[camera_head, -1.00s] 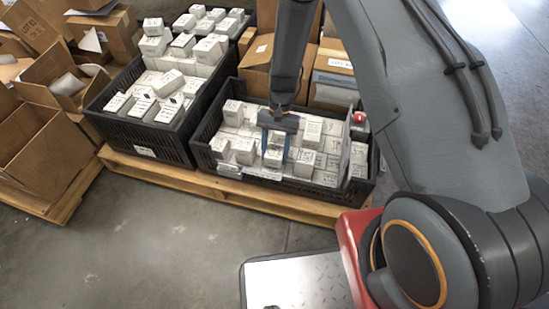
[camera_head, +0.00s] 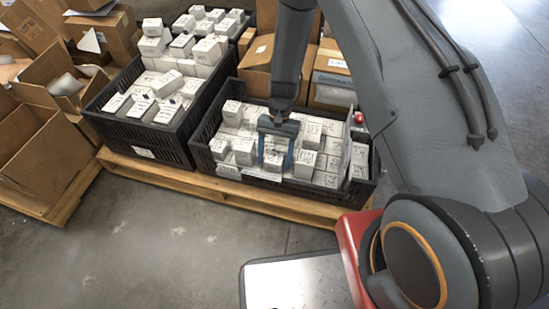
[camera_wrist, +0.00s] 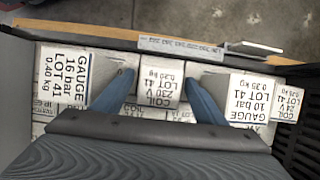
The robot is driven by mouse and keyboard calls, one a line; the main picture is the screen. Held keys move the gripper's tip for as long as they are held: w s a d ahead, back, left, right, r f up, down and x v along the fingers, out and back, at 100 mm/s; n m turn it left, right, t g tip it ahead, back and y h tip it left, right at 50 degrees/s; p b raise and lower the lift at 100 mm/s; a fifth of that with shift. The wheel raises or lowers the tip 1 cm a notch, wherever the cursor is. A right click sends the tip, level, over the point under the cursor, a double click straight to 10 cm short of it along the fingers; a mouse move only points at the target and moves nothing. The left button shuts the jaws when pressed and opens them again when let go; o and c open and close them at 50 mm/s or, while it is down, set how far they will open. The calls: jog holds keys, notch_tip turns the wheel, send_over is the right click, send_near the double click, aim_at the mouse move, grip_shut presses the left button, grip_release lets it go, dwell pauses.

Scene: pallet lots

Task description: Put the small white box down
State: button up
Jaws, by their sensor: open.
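My gripper (camera_head: 276,160) is over the right black crate (camera_head: 207,151), its two blue fingers pointing down among the small white boxes. In the wrist view the fingers (camera_wrist: 160,86) are spread. A small white box (camera_wrist: 160,82) labelled "COIL 230 V LOT 41" lies between them, with a gap on each side. In the head view this box (camera_head: 273,160) is partly hidden by the gripper. A white box labelled "GAUGE 16 bar LOT 41" (camera_wrist: 62,75) is left of the fingers, and a "GAUGE 10 bar LOT 41" box (camera_wrist: 250,97) is right of them.
A second black crate (camera_head: 140,132) full of white boxes stands to the left on the same wooden pallet (camera_head: 215,186). Brown cartons (camera_head: 45,150) are at far left, others behind the right crate. The concrete floor (camera_head: 150,240) in front is clear.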

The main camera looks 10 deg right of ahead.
jog(key=p+v, duration=0.4)
jog(key=v, duration=0.8)
jog(key=s+a+r+n, duration=0.25)
jog(key=a+r, duration=0.25)
jog(key=r, duration=0.3)
jog(key=s+a+r+n+t, duration=0.2)
jog(key=s+r+n, duration=0.2)
jog(key=s+r, duration=0.5)
jog(key=s+a+r+n+t+h, duration=0.1)
jog(key=s+a+r+n+t, duration=0.1)
jog(key=s+r, duration=0.7)
jog(key=s+a+n, duration=0.1)
jog(key=s+n, duration=0.1)
jog(key=s, duration=0.5)
jog(key=shift+s+a+r+n, duration=0.25)
jog(key=shift+a+r+n, duration=0.05)
jog(key=shift+r+n, duration=0.1)
